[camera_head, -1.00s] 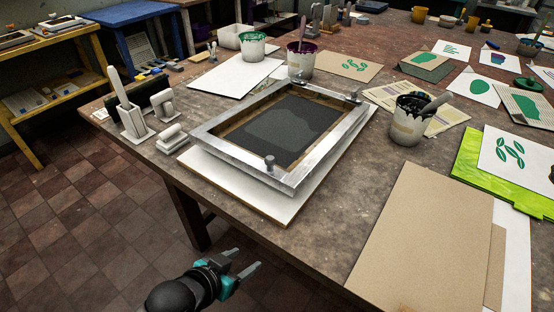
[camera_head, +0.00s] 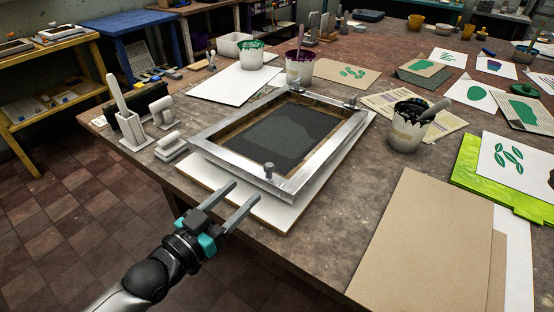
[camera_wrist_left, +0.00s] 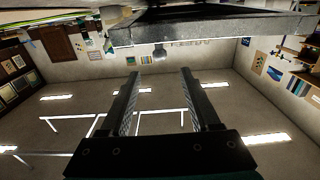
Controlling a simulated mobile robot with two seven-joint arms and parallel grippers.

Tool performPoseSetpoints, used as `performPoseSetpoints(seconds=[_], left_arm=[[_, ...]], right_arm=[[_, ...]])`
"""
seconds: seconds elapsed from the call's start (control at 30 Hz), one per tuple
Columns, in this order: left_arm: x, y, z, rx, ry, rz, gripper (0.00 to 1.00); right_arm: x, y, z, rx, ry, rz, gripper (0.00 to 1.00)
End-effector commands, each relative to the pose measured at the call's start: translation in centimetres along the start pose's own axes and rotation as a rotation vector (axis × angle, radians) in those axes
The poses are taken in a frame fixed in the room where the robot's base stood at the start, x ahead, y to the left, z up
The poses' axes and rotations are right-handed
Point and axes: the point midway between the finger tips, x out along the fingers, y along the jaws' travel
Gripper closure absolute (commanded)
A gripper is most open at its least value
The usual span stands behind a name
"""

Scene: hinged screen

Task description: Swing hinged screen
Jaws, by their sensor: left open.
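The hinged screen (camera_head: 231,168) is a silver metal frame around a dark mesh. It lies flat over a white base board (camera_head: 272,213) on the table, with a small knob (camera_head: 269,168) on its near edge and clamps at the far edge. My left gripper (camera_head: 238,199) is open and empty, with its fingers pointing at the near edge of the frame, just short of it. In the left wrist view the open fingers (camera_wrist_left: 160,88) show below the frame's edge (camera_wrist_left: 205,32), with a gap between. My right gripper is not in view.
White block-like tools (camera_head: 133,130) stand left of the screen. Paint pots (camera_head: 299,68) stand behind it, and another pot (camera_head: 408,126) stands to its right. Brown card sheets (camera_head: 430,240) lie at the front right. The floor left of the table is clear.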

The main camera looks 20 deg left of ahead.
Motion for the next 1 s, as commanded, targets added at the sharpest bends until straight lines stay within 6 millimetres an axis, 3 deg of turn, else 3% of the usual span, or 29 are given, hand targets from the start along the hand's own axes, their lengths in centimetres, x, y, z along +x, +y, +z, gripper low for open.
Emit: performPoseSetpoints(seconds=[0.7,1.0], left_arm=[[10.2,0.0,0.1,-0.001,0.001,0.000,0.37],[13.1,0.1,0.1,-0.001,-0.001,0.000,0.37]], right_arm=[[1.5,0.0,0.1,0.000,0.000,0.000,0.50],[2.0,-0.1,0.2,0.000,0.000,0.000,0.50]])
